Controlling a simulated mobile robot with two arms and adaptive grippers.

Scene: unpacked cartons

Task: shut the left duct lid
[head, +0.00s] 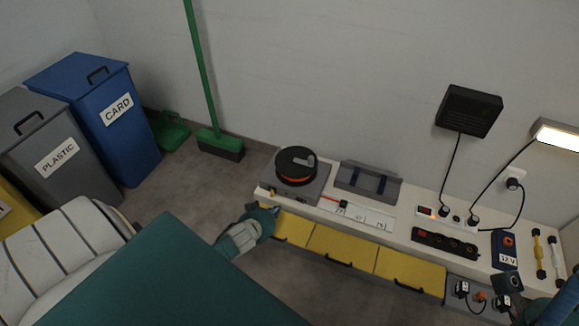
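Three yellow lids with black handles line the front of the white bench. The left lid (291,229) is the leftmost; its left end is hidden behind my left gripper (268,214). The middle lid (342,249) and right lid (410,271) lie in line with it, and no raised lid shows. My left gripper is at the left lid's left end, by the bench's front corner; I cannot tell if it touches or if its fingers are apart. My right gripper (508,284) is at the lower right, by the bench front, partly cut off, its fingers unclear.
On the bench (264,190) are a black and orange reel (296,165), a grey holder (368,182), a power strip (444,243) and a blue 12 V box (505,250). Cords hang at the right.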

